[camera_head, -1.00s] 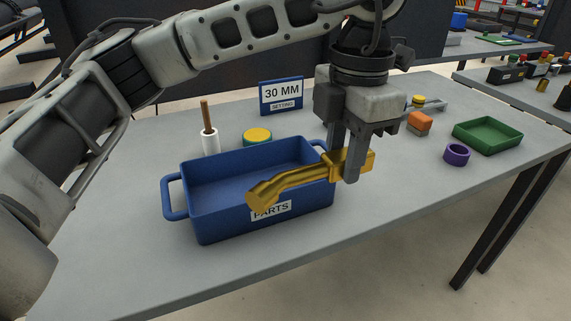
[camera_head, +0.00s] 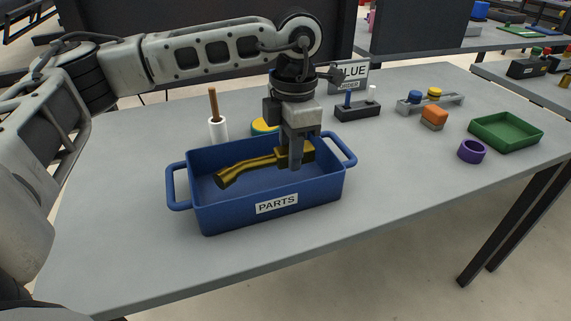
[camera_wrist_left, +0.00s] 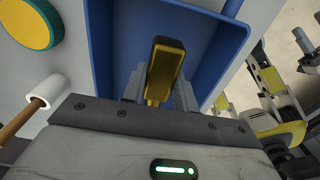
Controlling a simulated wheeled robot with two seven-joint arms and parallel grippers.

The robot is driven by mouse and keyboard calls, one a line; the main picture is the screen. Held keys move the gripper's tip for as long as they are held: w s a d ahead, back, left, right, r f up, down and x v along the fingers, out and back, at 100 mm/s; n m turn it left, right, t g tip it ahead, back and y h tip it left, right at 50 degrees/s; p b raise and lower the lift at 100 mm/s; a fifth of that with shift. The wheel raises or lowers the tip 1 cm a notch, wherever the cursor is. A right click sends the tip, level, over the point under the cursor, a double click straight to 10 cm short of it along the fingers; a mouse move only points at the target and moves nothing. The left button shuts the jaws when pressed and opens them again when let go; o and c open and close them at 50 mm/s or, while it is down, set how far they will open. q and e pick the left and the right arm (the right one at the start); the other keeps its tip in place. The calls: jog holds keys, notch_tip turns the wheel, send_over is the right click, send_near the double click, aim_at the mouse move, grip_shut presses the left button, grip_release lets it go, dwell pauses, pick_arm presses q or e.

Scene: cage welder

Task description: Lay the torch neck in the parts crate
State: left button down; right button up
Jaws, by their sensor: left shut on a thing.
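The gold torch neck (camera_head: 245,168) is a bent bar with a blockier end. My left gripper (camera_head: 294,160) is shut on the blocky end and holds the neck over the opening of the blue parts crate (camera_head: 320,188). The neck's round end points left, within the crate walls. In the left wrist view the gold end (camera_wrist_left: 164,65) sits between the fingers, with the blue crate wall (camera_wrist_left: 104,50) beside it. I cannot tell whether the neck touches the crate floor. My right gripper is in neither view.
A white roll on a brown stick (camera_head: 217,128) and a yellow-green disc (camera_head: 264,126) stand behind the crate. To the right are a black holder (camera_head: 357,111), an orange block (camera_head: 434,116), a purple ring (camera_head: 472,151) and a green tray (camera_head: 506,133). The front table area is clear.

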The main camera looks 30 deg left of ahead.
aim_at(285, 179)
pick_arm(q)
jog(key=f, duration=0.2)
jog(key=a+f, duration=0.1)
jog(key=f, duration=0.1)
jog(key=shift+w+a, duration=0.15)
jog(key=shift+f, duration=0.3)
jog(key=shift+f, duration=0.1)
jog(key=c, duration=1.1)
grip_release()
jog(key=shift+r, duration=0.3)
jog(key=r, duration=1.1)
jog(key=shift+w+r, duration=0.2)
jog(key=shift+r, duration=0.15)
